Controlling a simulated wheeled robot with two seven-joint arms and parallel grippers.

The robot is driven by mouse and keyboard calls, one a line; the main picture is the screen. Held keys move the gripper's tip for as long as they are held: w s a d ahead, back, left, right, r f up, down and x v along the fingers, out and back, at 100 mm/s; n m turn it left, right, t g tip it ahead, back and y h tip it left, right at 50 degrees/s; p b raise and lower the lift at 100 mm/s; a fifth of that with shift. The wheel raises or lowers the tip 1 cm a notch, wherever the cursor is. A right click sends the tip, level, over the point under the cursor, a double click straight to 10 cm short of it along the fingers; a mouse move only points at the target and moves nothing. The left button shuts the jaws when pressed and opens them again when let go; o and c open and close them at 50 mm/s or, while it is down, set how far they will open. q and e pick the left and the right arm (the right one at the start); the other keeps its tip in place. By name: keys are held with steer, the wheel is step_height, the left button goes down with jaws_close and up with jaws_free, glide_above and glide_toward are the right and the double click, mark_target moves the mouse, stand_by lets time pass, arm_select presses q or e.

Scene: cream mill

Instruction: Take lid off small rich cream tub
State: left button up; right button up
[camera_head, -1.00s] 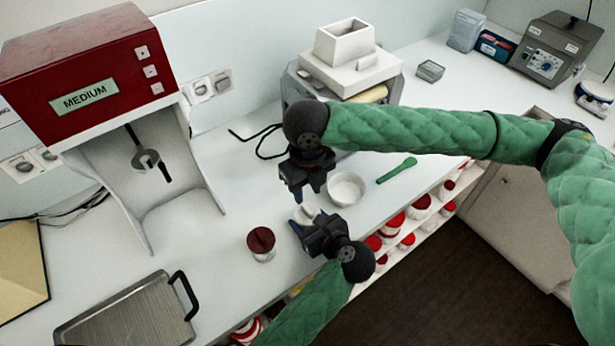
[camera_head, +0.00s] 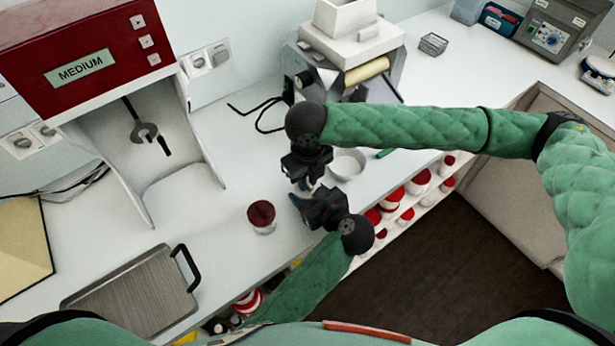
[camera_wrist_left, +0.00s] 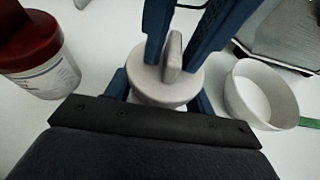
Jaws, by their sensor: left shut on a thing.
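A small white tub (camera_wrist_left: 165,90) with a round pale lid and an upright knob (camera_wrist_left: 173,52) shows in the left wrist view. My left gripper (camera_head: 305,199) is shut on the tub, its blue fingers on either side of it below the lid. My right gripper (camera_head: 304,184) is directly above; its blue fingers (camera_wrist_left: 180,50) reach down on both sides of the knob. Whether they press on the knob I cannot tell. In the head view the grippers mostly hide the tub. The lid sits on the tub.
A tub with a dark red lid (camera_head: 261,214) stands to the left, and a white bowl (camera_head: 347,164) to the right. A metal tray (camera_head: 135,295) lies at the front left. A red-topped machine (camera_head: 85,60) stands behind. Shelves of tubs (camera_head: 400,205) lie below the counter edge.

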mark_target(308, 182)
jaws_close()
steer(key=shift+r, duration=0.2)
stand_by(0.3)
steer(key=shift+r, duration=0.75)
steer(key=shift+r, duration=0.2)
steer(key=shift+r, duration=1.95)
arm_select(q)
steer(key=o, duration=1.5)
steer(key=shift+d, duration=0.1)
